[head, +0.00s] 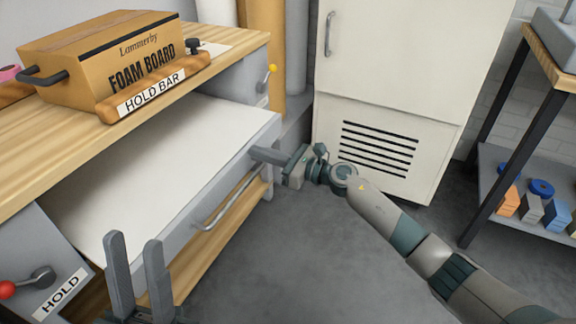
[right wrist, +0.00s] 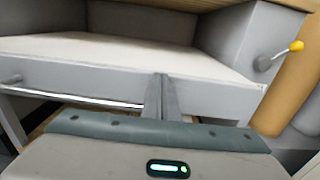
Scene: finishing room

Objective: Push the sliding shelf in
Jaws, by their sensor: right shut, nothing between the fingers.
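The sliding shelf (head: 150,165) is a white board with a grey front edge and a metal bar handle (head: 232,203). It sticks out from under the wooden bench top. It also fills the upper part of the right wrist view (right wrist: 110,52). My right gripper (head: 256,156) is shut and empty, with its fingertips at the shelf's front face, right of the handle. In the right wrist view the fingers (right wrist: 161,85) overlap the front edge; I cannot tell whether they touch it. My left gripper (head: 133,245) is open and empty, with fingers pointing up in front of the shelf's near end.
A foam board box (head: 95,62) lies on the bench top (head: 50,135) behind a wooden hold bar (head: 150,88). A red-knobbed lever (head: 25,285) is at the near left and a yellow-knobbed one (head: 268,75) at the far end. A white cabinet (head: 390,70) stands behind. The floor at centre is clear.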

